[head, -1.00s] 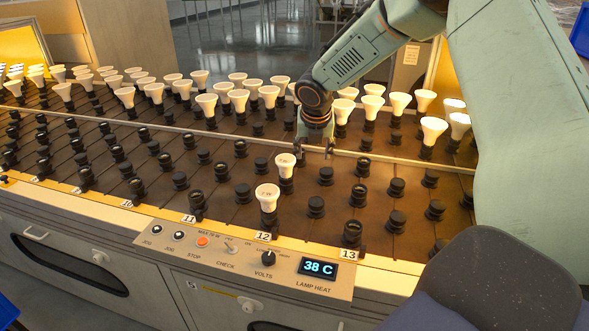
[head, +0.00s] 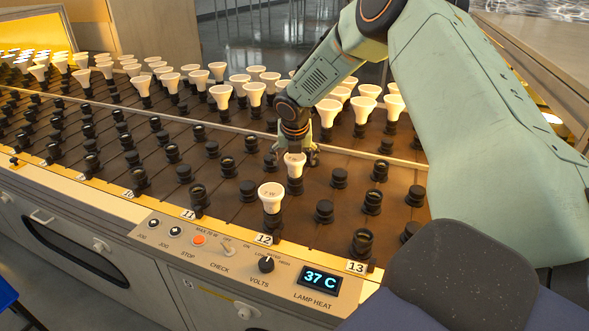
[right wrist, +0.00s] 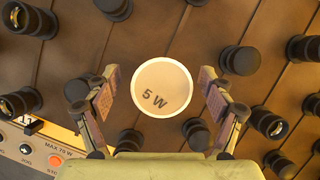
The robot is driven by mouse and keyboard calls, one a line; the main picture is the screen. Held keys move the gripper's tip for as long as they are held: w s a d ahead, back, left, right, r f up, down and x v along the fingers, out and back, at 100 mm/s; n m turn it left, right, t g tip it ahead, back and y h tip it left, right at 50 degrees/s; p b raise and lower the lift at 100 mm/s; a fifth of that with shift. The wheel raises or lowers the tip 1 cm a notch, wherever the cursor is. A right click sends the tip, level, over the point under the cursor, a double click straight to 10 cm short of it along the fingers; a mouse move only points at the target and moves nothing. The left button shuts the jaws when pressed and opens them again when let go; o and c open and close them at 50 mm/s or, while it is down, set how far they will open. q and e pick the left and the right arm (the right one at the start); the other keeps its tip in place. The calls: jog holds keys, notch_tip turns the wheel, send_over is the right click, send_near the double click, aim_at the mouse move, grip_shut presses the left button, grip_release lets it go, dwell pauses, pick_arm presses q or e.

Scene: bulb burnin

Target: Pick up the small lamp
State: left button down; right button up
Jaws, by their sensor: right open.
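The small lamp (head: 294,160), a white reflector bulb in a black socket, stands upright behind a second white lamp (head: 270,195) in the front section of the rack. In the right wrist view the small lamp (right wrist: 162,86) shows its round face marked "5 W". My right gripper (head: 292,154) is open, pointing down at the small lamp. In the wrist view its fingers lie on either side of the lamp's face with visible gaps. Whether the fingertips are level with the lamp is unclear. My left gripper is not in view.
Many black sockets fill the brown rack around the lamp, mostly empty in front. Rows of white lamps (head: 220,95) stand behind a metal rail (head: 225,128). A control panel (head: 235,262) with a display (head: 320,280) reading 37 C is at the front edge.

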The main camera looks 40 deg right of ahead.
jog(key=shift+s+r, duration=0.25)
jog(key=shift+s, duration=0.15)
jog(key=shift+s+a+r, duration=0.1)
jog(key=shift+r, duration=0.05)
jog(key=shift+c, duration=0.3)
jog(key=shift+a, duration=0.1)
jog(key=shift+c, duration=0.8)
jog(key=shift+w+f, duration=0.3)
jog(key=shift+w, duration=0.1)
jog(key=c, duration=0.3)
jog(key=shift+s+d, duration=0.15)
jog(key=shift+d, duration=0.05)
jog(key=shift+c, duration=1.4)
jog(key=shift+a+r, duration=0.1)
jog(key=shift+r, duration=0.1)
jog(key=c, duration=0.3)
jog(key=shift+c, duration=0.9)
jog(key=shift+f, duration=0.1)
